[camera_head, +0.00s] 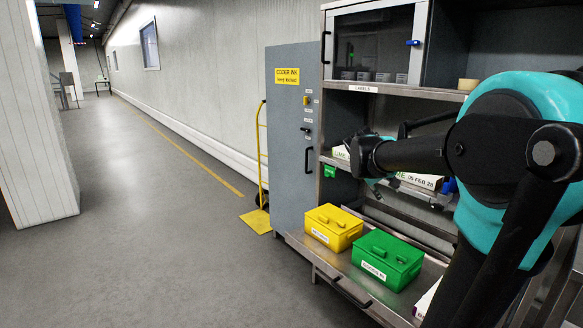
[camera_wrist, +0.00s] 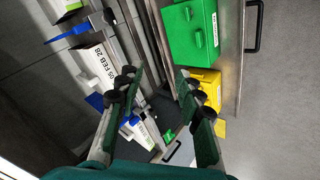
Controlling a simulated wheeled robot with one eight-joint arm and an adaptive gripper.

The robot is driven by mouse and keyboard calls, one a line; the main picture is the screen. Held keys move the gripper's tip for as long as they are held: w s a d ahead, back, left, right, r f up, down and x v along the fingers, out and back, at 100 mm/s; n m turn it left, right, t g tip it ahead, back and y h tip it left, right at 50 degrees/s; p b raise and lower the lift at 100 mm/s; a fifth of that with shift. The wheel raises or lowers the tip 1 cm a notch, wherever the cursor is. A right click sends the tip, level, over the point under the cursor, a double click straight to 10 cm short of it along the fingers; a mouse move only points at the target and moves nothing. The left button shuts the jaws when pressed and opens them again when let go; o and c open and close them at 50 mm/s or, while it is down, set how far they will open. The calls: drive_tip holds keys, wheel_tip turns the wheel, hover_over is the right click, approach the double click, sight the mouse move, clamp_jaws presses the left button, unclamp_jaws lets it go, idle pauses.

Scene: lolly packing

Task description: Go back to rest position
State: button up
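My gripper (camera_wrist: 158,95) shows in the wrist view with its two fingers spread apart and nothing between them. It points down past the shelf unit's front. In the head view my arm reaches across the right side and hides much of the shelf; the gripper's fingers are mostly hidden behind it there.
A yellow box (camera_head: 334,228) and a green box (camera_head: 387,260) sit on the steel lower shelf (camera_head: 330,272). Labelled cartons (camera_head: 421,180) lie on the shelf above. A grey cabinet (camera_head: 290,140) and a yellow hand truck (camera_head: 256,221) stand beyond. The floor at left is clear.

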drive_tip(key=s+a+f+m+y, duration=0.1)
drive_tip(key=s+a+f+y, duration=0.2)
drive_tip(key=s+f, duration=0.9)
drive_tip(key=s+a+f+m+g+y, duration=0.1)
drive_tip(key=s+a+f+y, duration=0.2)
drive_tip(key=s+a+f, duration=0.5)
drive_tip(key=s+f, duration=0.4)
drive_tip(key=shift+g, duration=0.3)
drive_tip(key=shift+r, duration=0.1)
drive_tip(key=shift+c, duration=0.5)
